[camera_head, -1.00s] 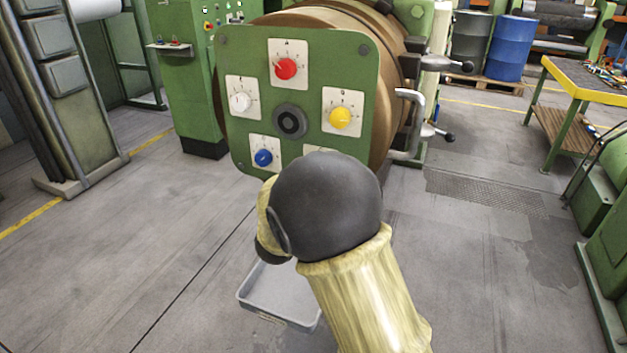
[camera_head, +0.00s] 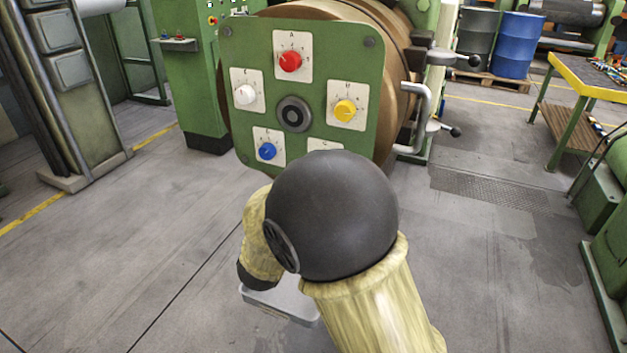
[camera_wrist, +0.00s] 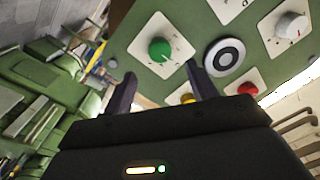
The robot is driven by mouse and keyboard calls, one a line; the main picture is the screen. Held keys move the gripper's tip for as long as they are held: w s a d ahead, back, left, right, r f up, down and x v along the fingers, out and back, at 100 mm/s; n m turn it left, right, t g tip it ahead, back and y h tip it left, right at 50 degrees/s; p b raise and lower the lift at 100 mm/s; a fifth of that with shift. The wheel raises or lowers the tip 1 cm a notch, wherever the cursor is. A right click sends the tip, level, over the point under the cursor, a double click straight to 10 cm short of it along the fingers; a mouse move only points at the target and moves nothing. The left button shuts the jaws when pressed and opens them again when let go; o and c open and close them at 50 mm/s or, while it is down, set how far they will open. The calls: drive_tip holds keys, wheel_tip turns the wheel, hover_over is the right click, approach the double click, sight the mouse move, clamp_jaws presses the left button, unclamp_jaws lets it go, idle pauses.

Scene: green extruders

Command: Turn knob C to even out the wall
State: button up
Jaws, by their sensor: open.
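The green face panel (camera_head: 225,75) carries red (camera_head: 290,61), yellow (camera_head: 344,111), white (camera_head: 245,95) and blue (camera_head: 267,151) knobs around a round die (camera_head: 294,114). A further plate (camera_head: 325,145) at lower right is mostly hidden by my arm. The wrist view shows a green knob (camera_wrist: 159,50) with a white pointer on a white plate; its position fits that lower-right plate, and its letter is not readable. My gripper (camera_wrist: 160,77) is open and empty, its two fingers short of the green knob and roughly to either side of it. The head view hides my gripper behind my arm.
Silver handles (camera_head: 426,112) stick out right of the panel. A yellow-edged table (camera_head: 590,75) and blue drum (camera_head: 516,45) stand farther right. Open floor lies at left.

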drive_tip(key=v, duration=1)
drive_tip(key=shift+b, duration=0.35)
drive_tip(key=shift+a, duration=0.1)
drive_tip(key=w+d+f+n+g+y, duration=0.5)
drive_tip(key=d+f+n+y, duration=0.1)
drive_tip(key=d+f, duration=0.1)
drive_tip(key=s+d+f+n+g, duration=0.25)
drive_tip(key=s+d+g, duration=0.25)
drive_tip(key=s+d, duration=0.25)
drive_tip(key=s+d+f+n+g, duration=0.2)
drive_tip(key=s+d+f+g, duration=0.25)
drive_tip(key=s+d, duration=0.35)
wheel_tip(320, 180, up, 16)
drive_tip(key=p, duration=1.5)
drive_tip(key=shift+w+d+h+p, duration=0.3)
drive_tip(key=shift+d+p, duration=0.05)
drive_tip(key=shift+p, duration=0.05)
